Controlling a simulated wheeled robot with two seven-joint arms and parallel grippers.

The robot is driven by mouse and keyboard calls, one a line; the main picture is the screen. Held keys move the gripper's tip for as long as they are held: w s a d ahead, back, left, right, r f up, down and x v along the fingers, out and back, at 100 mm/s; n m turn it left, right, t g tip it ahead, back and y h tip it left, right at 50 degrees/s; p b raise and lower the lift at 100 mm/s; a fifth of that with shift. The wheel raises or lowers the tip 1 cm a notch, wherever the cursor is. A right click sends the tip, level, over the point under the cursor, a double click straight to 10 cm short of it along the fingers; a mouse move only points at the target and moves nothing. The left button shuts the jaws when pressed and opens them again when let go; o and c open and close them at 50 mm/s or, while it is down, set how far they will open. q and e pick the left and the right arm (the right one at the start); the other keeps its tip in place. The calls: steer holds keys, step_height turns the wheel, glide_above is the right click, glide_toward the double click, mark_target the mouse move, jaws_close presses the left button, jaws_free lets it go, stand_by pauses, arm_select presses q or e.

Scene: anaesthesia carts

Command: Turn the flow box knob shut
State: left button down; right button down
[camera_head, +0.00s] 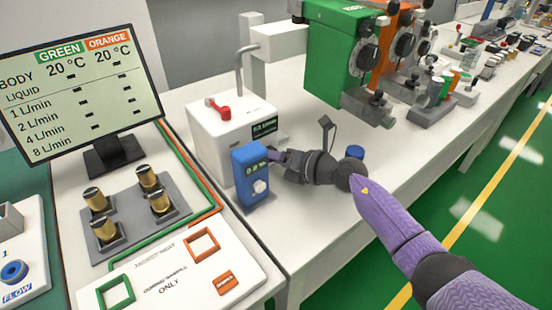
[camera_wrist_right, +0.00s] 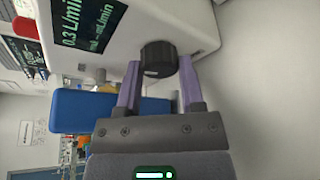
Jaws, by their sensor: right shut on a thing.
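The flow box (camera_head: 215,130) is a white box with a red lever (camera_head: 217,108) on top and a dark display (camera_head: 264,128) with green text. In the right wrist view its display (camera_wrist_right: 88,22) reads about 0.3 L/min. The black ribbed knob (camera_wrist_right: 158,58) on the box's face sits between the two purple fingers of my right gripper (camera_wrist_right: 160,68), which is shut on it. In the head view my right gripper (camera_head: 272,155) reaches in from the right to the box's front, and the knob is hidden there. My left gripper is not in view.
A blue meter box (camera_head: 250,178) stands close in front of the flow box, beside my right gripper; it also shows in the wrist view (camera_wrist_right: 85,110). A monitor (camera_head: 80,90) and brass-coloured cylinders (camera_head: 147,178) are at left. Green and orange vaporizers (camera_head: 332,55) stand behind.

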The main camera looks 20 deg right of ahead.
steer(key=shift+f+m+y, duration=0.15)
steer(key=shift+m+y, duration=0.25)
steer(key=shift+m, duration=0.3)
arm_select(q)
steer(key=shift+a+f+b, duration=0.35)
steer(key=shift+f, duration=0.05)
arm_select(e)
steer(key=shift+m, duration=0.3)
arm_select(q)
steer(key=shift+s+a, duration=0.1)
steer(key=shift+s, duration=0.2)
arm_select(e)
steer(key=shift+c, duration=1)
jaws_free()
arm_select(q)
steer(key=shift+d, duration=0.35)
